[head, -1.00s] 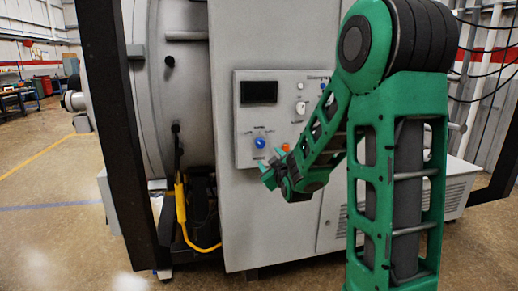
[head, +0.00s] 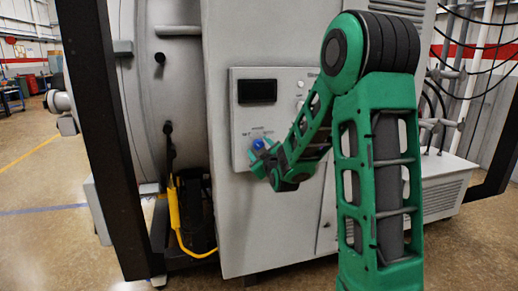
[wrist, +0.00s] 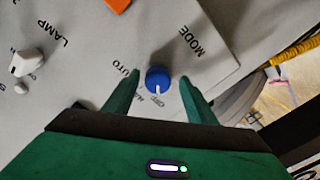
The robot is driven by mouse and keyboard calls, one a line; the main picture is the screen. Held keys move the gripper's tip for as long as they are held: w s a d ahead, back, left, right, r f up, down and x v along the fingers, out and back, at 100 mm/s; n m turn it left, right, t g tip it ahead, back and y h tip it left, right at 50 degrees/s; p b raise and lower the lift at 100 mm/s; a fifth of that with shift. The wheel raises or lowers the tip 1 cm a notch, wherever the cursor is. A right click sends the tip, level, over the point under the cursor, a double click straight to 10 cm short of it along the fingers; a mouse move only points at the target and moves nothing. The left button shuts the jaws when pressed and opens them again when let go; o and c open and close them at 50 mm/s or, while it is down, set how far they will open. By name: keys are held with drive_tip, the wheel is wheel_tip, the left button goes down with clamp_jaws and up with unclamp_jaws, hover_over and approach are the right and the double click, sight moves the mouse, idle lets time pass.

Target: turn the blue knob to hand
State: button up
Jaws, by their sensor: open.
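The blue knob (head: 258,144) is on the light grey control panel, low on its left side, under a dark display. In the wrist view the blue knob (wrist: 158,77) sits between the two green fingers of my gripper (wrist: 160,82), with a gap on each side. Its white pointer line points down in that picture, toward a small label that seems to read OFF. AUTO and MODE are printed nearby; another label is partly hidden by the left finger. My gripper (head: 261,160) is open and close to the panel in the head view.
An orange part (wrist: 118,4) and a white switch (wrist: 28,62) by the word LAMP are on the same panel. The dark display (head: 257,91) is above the knob.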

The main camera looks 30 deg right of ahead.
drive_tip(key=shift+w, duration=0.25)
drive_tip(key=shift+d, duration=0.1)
drive_tip(key=c, duration=1)
drive_tip(key=shift+d+f, duration=0.1)
drive_tip(key=shift+c, duration=0.2)
